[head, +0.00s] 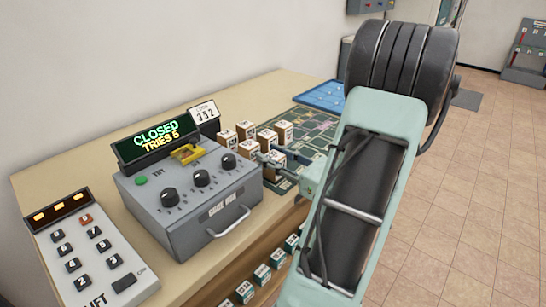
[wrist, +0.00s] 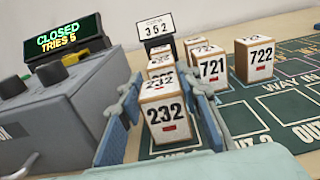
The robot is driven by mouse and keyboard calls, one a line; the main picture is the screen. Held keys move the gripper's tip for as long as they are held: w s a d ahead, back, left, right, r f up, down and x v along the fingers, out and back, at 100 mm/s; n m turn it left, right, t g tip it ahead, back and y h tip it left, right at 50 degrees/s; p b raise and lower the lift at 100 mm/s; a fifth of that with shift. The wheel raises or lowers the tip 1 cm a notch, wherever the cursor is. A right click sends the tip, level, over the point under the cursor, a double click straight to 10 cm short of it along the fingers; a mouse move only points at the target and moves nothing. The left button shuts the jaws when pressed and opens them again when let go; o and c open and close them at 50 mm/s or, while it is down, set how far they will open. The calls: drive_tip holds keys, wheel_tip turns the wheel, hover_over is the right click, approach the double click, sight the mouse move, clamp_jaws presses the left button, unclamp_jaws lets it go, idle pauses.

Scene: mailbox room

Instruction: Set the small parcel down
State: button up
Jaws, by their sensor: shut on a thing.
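The small parcel, a white-and-tan box marked 232 (wrist: 167,118), is between the two fingers of my gripper (wrist: 166,112) in the wrist view. My gripper is shut on it, with one finger along each side. The parcel is upright, over or on the dark green printed board (wrist: 262,117); I cannot tell whether its base touches. In the head view my gripper (head: 277,163) is at the board's near left part, close to the other parcels, and partly covers the held one.
Other parcels stand just behind, including 721 (wrist: 210,66) and 722 (wrist: 255,61). The grey code box (head: 190,200) is on the left, with a sign reading CLOSED, TRIES 5 (head: 156,138). A card (head: 204,114) reads 352. A keypad (head: 90,250) is further left. The board's right side is clear.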

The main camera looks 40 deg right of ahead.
drive_tip(key=shift+f, duration=0.1)
drive_tip(key=shift+f, duration=0.15)
drive_tip(key=o, duration=1.2)
drive_tip(key=shift+r, duration=0.25)
drive_tip(key=s, duration=0.4)
drive_tip(key=s+p, duration=0.1)
drive_tip(key=s, duration=0.3)
drive_tip(key=s+d, duration=0.1)
drive_tip(key=s, duration=0.3)
drive_tip(key=shift+s, duration=0.1)
